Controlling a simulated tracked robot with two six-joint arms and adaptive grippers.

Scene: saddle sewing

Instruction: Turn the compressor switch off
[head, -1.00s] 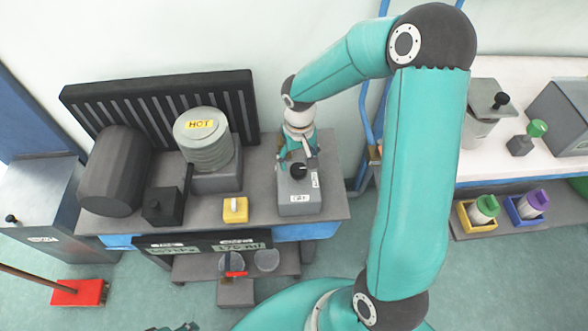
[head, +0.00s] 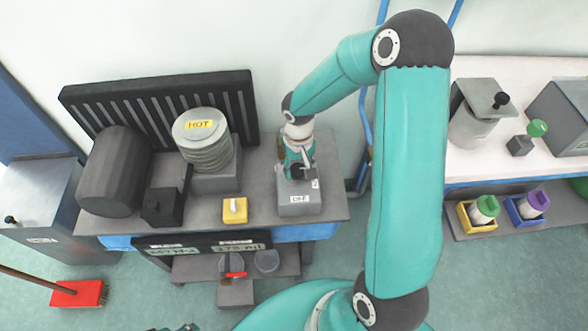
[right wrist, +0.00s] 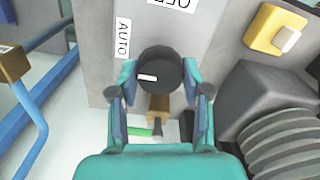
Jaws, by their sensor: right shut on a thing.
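The compressor switch is a grey box (head: 299,208) on the right end of the workbench, with a round black knob (right wrist: 158,72) on top. My right gripper (head: 298,171) reaches down over it. In the right wrist view, its fingers (right wrist: 159,94) stand on both sides of the knob and are shut on it. A short white mark shows on the knob's left side. An AUTO label (right wrist: 123,37) is up and left of the knob, and a partly cut OFF label (right wrist: 172,3) is at the top edge. A small dark tip at the head view's bottom edge may be my left gripper (head: 186,327).
Left of the switch are a yellow block (head: 235,211) and a ribbed cylinder marked HOT (head: 207,152). A dark tank (head: 114,172) is further left. Blue pipes (head: 366,140) run right of the bench. A white table (head: 540,75) stands at the right.

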